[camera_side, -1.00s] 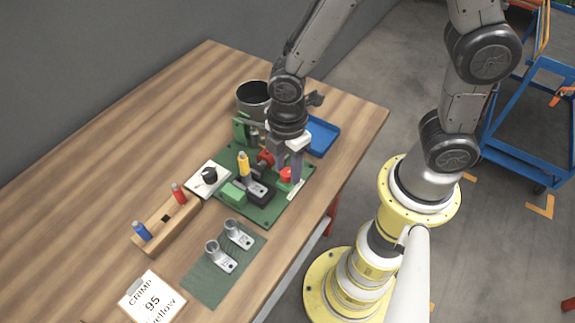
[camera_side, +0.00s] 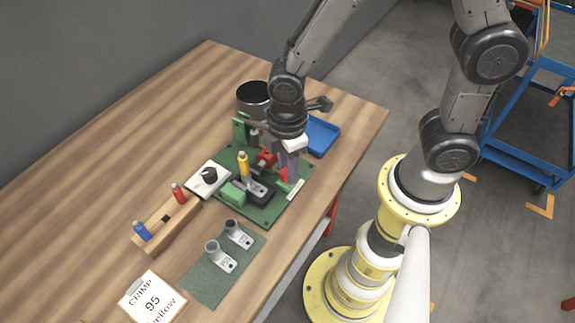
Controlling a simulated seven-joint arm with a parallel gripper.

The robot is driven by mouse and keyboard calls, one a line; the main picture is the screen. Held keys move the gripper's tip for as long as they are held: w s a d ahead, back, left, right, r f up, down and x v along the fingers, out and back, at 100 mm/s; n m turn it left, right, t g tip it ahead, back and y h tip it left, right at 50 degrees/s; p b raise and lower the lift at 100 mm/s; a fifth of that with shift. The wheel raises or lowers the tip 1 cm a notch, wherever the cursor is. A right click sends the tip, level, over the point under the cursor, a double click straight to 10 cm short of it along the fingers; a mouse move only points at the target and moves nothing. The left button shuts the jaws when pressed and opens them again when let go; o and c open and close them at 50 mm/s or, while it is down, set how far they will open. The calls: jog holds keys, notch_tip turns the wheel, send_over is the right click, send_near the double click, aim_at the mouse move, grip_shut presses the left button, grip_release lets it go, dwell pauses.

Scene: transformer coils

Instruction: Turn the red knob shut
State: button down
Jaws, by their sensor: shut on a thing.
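The red knob (camera_side: 284,175) is near the right edge of the green base plate (camera_side: 262,218) on the wooden table. My gripper (camera_side: 289,176) points down over it and is shut on it. From this side the fingers overlap each other and hide much of the knob, so its exact angle cannot be told. A second red part (camera_side: 266,159) sits on the plate to the left of the fingers, apart from them.
A yellow-topped tool (camera_side: 243,164) and a green block (camera_side: 233,194) stand close on the plate. A dark pot (camera_side: 252,98) and a blue tray (camera_side: 322,137) are behind. Metal lugs (camera_side: 222,258) lie on a green mat in front.

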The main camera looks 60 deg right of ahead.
jog(key=m, duration=1.1)
jog(key=shift+r, duration=0.1)
jog(key=shift+a+m, duration=0.1)
jog(key=shift+m, duration=1.8)
jog(key=c, duration=0.5)
grip_release()
jog(key=shift+c, duration=0.2)
notch_tip(320, 180, up, 14)
